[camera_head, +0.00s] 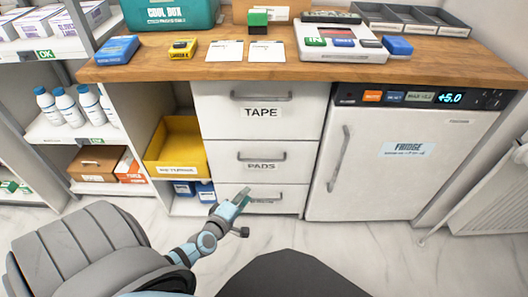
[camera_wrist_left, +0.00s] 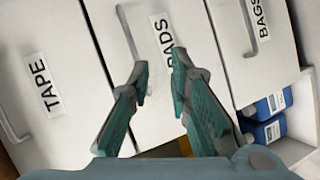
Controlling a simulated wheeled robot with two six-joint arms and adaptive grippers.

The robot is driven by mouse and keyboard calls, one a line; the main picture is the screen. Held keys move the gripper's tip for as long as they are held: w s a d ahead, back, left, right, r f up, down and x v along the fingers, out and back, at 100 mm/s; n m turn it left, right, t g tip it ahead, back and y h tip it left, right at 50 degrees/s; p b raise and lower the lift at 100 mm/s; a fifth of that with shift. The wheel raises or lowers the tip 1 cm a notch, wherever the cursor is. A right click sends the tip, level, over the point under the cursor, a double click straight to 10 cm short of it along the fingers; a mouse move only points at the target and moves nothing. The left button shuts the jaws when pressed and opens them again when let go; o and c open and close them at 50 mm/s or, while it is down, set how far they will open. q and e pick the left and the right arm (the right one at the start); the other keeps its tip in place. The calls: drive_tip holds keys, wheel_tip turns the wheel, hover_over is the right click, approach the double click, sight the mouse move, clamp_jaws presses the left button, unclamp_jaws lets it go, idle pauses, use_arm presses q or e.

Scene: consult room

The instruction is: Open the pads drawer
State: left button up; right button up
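The pads drawer (camera_head: 222,157) is the middle one of three white drawers under the wooden counter, and it looks shut. Its grey handle (camera_head: 262,156) sits above the PADS label. My left gripper (camera_head: 243,200) is in front of the drawer stack, overlapping the bottom drawer in the head view. In the left wrist view the gripper (camera_wrist_left: 160,63) is open and empty, its two teal fingers pointing at the pads drawer (camera_wrist_left: 195,95). The handle (camera_wrist_left: 128,32) there is beyond the left fingertip, not between the fingers. My right gripper is not in view.
The tape drawer (camera_head: 215,103) is above and the bags drawer (camera_head: 290,202) below, both shut. A white fridge (camera_head: 380,180) stands right of the drawers. Marble floor in front is clear.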

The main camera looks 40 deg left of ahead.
sight(263, 160)
use_arm(q)
drive_tip(key=shift+w+a+n+t+y+b, duration=0.2)
drive_tip(key=shift+w+a+n+b, duration=0.65)
drive_tip(key=shift+w, duration=1.8)
drive_tip(key=shift+w+a+n+t+y+b, duration=0.1)
drive_tip(key=shift+w+a+n+t+b, duration=0.2)
drive_tip(key=shift+w+a+b, duration=1.55)
drive_tip(key=shift+w+d+n+t+y+b, duration=0.1)
drive_tip(key=shift+w+d+n+b, duration=0.45)
drive_tip(key=shift+w, duration=2.95)
drive_tip(key=shift+a, duration=0.15)
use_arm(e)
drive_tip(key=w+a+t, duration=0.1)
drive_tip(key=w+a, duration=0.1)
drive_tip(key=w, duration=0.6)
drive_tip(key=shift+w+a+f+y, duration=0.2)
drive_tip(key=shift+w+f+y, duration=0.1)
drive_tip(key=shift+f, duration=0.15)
use_arm(q)
drive_tip(key=shift+c, duration=0.4)
clamp_jaws()
